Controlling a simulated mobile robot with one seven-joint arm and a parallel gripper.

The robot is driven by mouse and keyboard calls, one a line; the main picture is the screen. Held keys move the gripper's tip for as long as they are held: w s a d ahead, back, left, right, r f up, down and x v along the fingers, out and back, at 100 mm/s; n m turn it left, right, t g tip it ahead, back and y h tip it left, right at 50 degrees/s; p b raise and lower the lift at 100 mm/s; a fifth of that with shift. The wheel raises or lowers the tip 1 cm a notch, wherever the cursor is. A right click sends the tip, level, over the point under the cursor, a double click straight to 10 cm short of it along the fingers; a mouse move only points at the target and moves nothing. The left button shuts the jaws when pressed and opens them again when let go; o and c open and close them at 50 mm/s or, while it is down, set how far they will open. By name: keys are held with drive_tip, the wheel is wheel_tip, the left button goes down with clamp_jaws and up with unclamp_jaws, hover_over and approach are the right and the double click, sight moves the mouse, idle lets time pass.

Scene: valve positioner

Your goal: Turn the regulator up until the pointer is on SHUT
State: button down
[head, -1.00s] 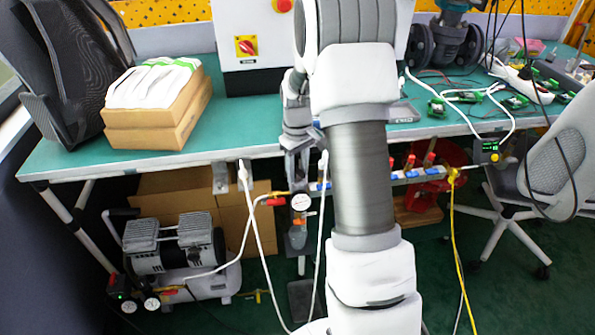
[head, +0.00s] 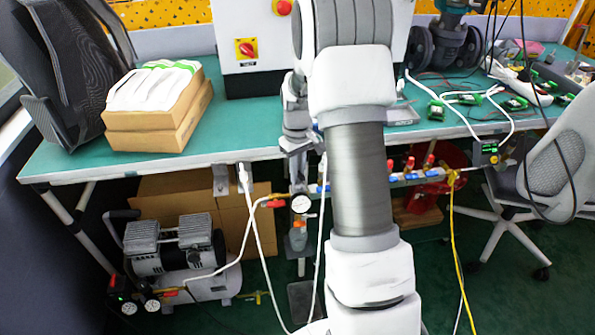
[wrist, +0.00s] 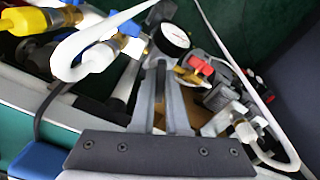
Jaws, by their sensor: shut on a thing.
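The regulator hangs below the bench's front edge, with a round white-faced gauge (head: 301,203) on it. The gauge also shows in the wrist view (wrist: 174,36), just past my fingertips. Its pointer is a thin dark line; no SHUT mark can be read. My gripper (wrist: 163,66) is shut on the regulator's knob, which its fingers mostly hide. In the head view my gripper (head: 298,150) is at the bench edge, above the gauge, partly behind my arm.
Red and blue valve handles (head: 410,165) line the pipe to the right. A white hose (head: 252,215) and a yellow cable (head: 453,230) hang nearby. A compressor (head: 175,245) stands on the floor at left. The bench edge (head: 215,158) lies close behind my gripper.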

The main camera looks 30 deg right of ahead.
drive_tip(key=m+p, duration=0.2)
drive_tip(key=m, duration=0.3)
drive_tip(key=shift+r, duration=0.15)
drive_tip(key=shift+m+p, duration=1.05)
drive_tip(key=shift+m, duration=1.05)
drive_tip(key=shift+d, duration=0.1)
drive_tip(key=c, duration=0.9)
unclamp_jaws()
drive_tip(key=shift+r+p, duration=1.95)
drive_tip(key=shift+r, duration=6.65)
